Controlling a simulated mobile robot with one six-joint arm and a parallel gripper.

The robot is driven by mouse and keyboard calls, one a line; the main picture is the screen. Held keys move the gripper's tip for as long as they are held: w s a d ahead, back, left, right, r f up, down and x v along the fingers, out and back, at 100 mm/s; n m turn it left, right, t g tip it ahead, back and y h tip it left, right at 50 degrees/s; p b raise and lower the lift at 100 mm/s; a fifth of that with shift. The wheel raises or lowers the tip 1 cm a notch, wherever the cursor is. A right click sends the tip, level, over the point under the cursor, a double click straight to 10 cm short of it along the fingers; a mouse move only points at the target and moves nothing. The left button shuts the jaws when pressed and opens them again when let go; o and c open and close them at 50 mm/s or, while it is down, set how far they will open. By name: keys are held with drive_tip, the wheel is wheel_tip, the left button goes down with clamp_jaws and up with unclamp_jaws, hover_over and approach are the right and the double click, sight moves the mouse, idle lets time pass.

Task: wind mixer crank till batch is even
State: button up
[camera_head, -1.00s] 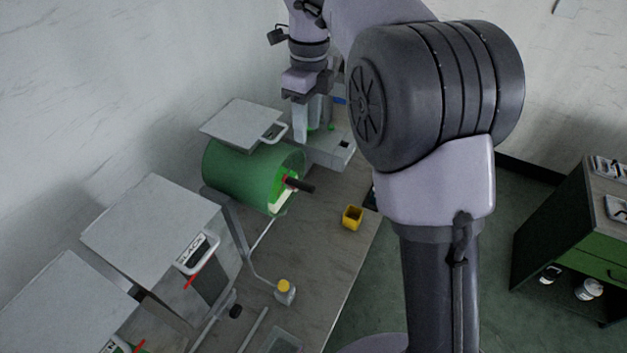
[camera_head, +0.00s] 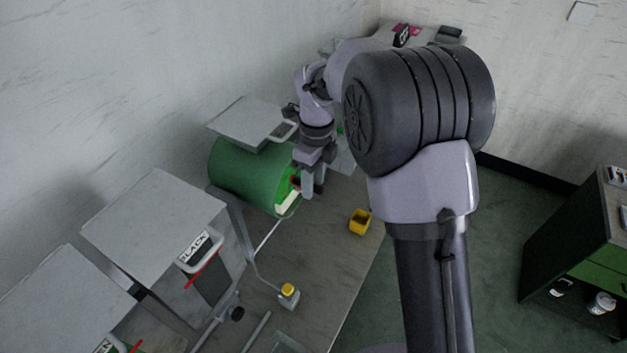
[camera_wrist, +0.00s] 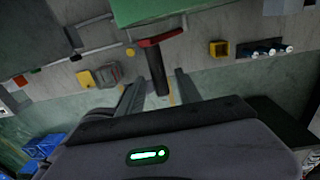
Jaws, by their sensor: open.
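The mixer is a green drum (camera_head: 240,175) lying on its side on the bench, with a grey lid plate (camera_head: 248,122) above it. In the wrist view the drum (camera_wrist: 165,10) is at the top. Its red crank arm (camera_wrist: 160,39) carries a black handle (camera_wrist: 157,72) pointing toward me. My gripper (camera_head: 312,192) is at the drum's front end and mostly hides the crank in the head view. My gripper (camera_wrist: 160,88) is open, its fingers on either side of the handle in the wrist view. I cannot tell whether they touch it. The batch inside is hidden.
A yellow cup (camera_head: 360,222) stands on the bench right of the drum. A yellow-topped switch box (camera_head: 288,294) is in front. A hopper labelled BLACK (camera_head: 150,215) stands at left. A green cabinet (camera_head: 585,255) stands across the floor at right.

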clamp_jaws()
idle(1.4)
